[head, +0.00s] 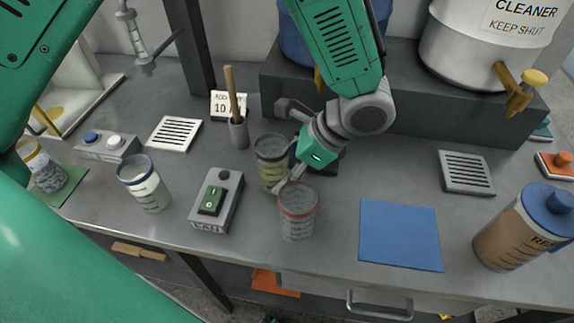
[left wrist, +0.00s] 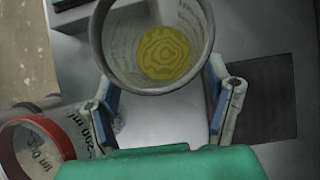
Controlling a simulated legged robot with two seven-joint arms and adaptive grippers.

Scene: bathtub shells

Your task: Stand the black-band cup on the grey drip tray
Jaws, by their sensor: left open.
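The black-band cup (head: 269,168) stands upright on the bench, with yellowish contents; its open mouth and yellow inside (left wrist: 174,52) also show in the left wrist view. My left gripper (head: 287,168) is open at the right side of this cup. In the left wrist view its two fingers (left wrist: 165,88) stand on either side of the cup; I cannot tell whether they touch it. The grey drip tray (head: 467,173), slatted and empty, lies on the right side of the bench. My right gripper is not in view.
A red-band cup (head: 297,213) stands close in front of the gripper. A switch box (head: 215,202), blue-band cup (head: 147,187) and white slatted tray (head: 173,133) are to the left. A blue mat (head: 400,235) and brown bottle (head: 515,235) are at the right front.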

